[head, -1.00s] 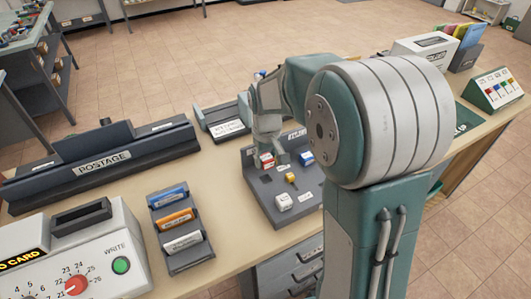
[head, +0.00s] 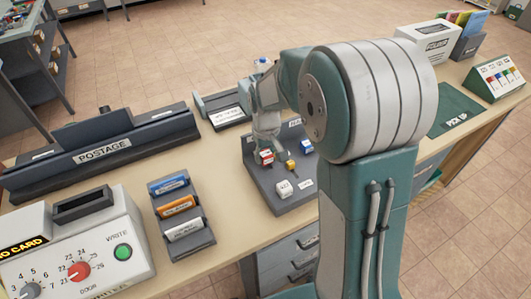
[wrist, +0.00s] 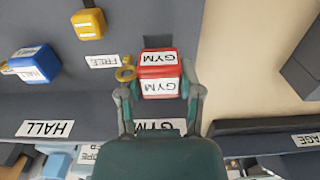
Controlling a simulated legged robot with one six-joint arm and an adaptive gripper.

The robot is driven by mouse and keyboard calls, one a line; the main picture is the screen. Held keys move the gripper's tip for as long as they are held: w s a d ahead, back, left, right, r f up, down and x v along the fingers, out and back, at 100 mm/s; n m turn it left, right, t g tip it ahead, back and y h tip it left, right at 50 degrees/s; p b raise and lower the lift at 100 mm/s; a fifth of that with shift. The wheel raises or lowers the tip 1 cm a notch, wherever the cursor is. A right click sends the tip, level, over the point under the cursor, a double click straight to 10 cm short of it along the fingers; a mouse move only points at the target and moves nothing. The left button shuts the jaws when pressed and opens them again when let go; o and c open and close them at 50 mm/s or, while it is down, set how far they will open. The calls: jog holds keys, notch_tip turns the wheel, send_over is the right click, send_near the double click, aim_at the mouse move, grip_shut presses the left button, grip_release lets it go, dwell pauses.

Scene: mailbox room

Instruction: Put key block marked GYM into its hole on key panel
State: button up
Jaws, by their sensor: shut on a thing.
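My gripper (wrist: 160,93) is shut on the red key block marked GYM (wrist: 159,83), with a finger on each side of it. The block's white labels read upside down in the wrist view, and a gold ring (wrist: 126,70) shows at its left. A dark square hole (wrist: 158,33) in the grey key panel (wrist: 215,50) shows just beyond the block. Whether the block's underside touches the panel is hidden. In the head view, my gripper (head: 266,148) is over the left part of the panel (head: 262,190), with the red block (head: 266,157) at its fingertips.
A yellow block (wrist: 90,23) and a blue HALL block (wrist: 35,64) stand left of my gripper in the wrist view. A three-slot rack (head: 183,222) stands left on the desk, with bare desktop between.

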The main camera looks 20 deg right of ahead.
jog(key=shift+d+f, duration=0.1)
jog(key=shift+f, duration=0.65)
jog(key=shift+f, duration=0.1)
jog(key=shift+f, duration=0.3)
jog(key=o, duration=1.1)
jog(key=shift+c, duration=0.2)
jog(key=shift+r, duration=0.1)
jog(key=shift+r, duration=3.45)
